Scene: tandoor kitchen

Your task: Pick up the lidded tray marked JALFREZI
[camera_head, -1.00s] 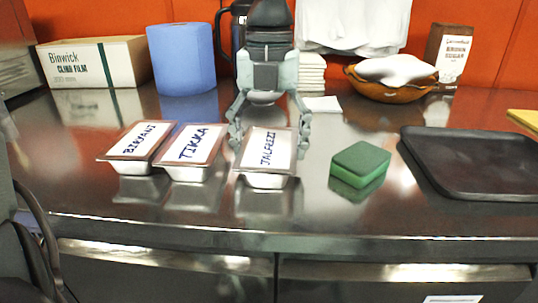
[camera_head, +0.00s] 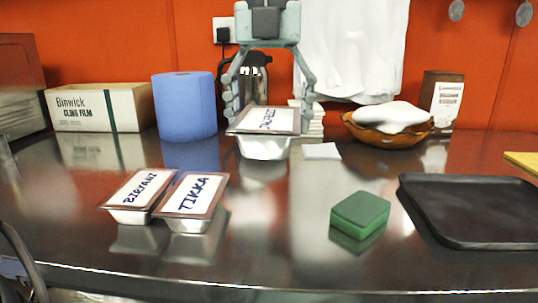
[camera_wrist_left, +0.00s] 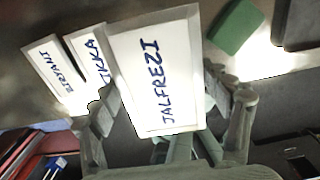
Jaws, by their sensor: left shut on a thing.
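The lidded tray marked JALFREZI (camera_head: 266,147) is a silver tray with a white-topped lid, held level in the air above the counter. My left gripper (camera_head: 268,112) comes down from above with its fingers at the tray's left and right sides and is shut on it. The tray fills the middle of the left wrist view (camera_wrist_left: 158,80), between the fingers. The trays marked BIRYANI (camera_head: 140,192) and TIKKA (camera_head: 193,197) stand side by side on the counter, to the front left. My right gripper is in neither view.
A green sponge (camera_head: 360,212) and a black tray (camera_head: 470,210) lie on the steel counter to the right. Behind are a cling film box (camera_head: 98,108), a blue roll (camera_head: 185,105), a dark flask (camera_head: 255,78) and a brown bowl (camera_head: 388,128). The counter's middle front is clear.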

